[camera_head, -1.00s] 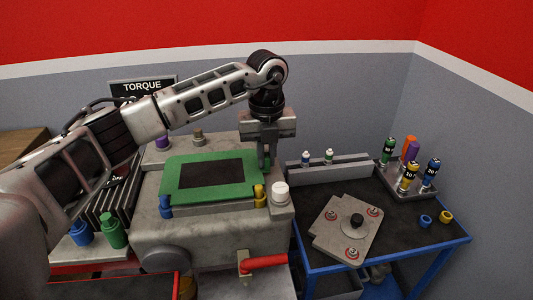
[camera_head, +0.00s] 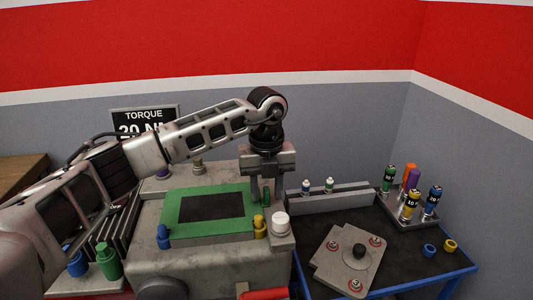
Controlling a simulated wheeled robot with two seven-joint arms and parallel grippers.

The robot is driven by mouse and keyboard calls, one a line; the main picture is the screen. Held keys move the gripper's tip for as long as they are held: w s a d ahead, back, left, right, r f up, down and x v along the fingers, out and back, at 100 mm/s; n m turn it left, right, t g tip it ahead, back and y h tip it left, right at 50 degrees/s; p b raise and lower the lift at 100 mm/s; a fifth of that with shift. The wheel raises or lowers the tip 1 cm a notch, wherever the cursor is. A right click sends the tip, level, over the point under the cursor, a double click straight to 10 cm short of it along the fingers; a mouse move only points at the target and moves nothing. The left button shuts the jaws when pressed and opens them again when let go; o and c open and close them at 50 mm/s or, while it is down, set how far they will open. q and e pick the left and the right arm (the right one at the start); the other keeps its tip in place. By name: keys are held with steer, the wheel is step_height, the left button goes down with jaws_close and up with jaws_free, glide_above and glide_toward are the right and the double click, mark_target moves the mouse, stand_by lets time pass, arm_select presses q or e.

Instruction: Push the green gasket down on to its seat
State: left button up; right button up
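The green gasket (camera_head: 178,206), a flat frame around a dark opening (camera_head: 211,207), lies over the top of the grey block (camera_head: 200,262). I cannot tell whether it lies flush. A blue peg (camera_head: 163,238) and a yellow peg (camera_head: 259,227) stand at its front corners. My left gripper (camera_head: 267,195) points down just beyond its right edge, by the back right corner. Its fingers look apart, with a narrow green piece between or behind them; contact cannot be made out. My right gripper is out of view.
A white-capped post (camera_head: 280,223) stands right of the gasket. The side bench holds a plate with a black knob (camera_head: 345,262), a grey rail (camera_head: 330,198), a rack of coloured tools (camera_head: 409,208) and loose rings. Green and blue bottles (camera_head: 108,261) stand at left.

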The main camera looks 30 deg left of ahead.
arm_select(q)
step_height(320, 180, up, 16)
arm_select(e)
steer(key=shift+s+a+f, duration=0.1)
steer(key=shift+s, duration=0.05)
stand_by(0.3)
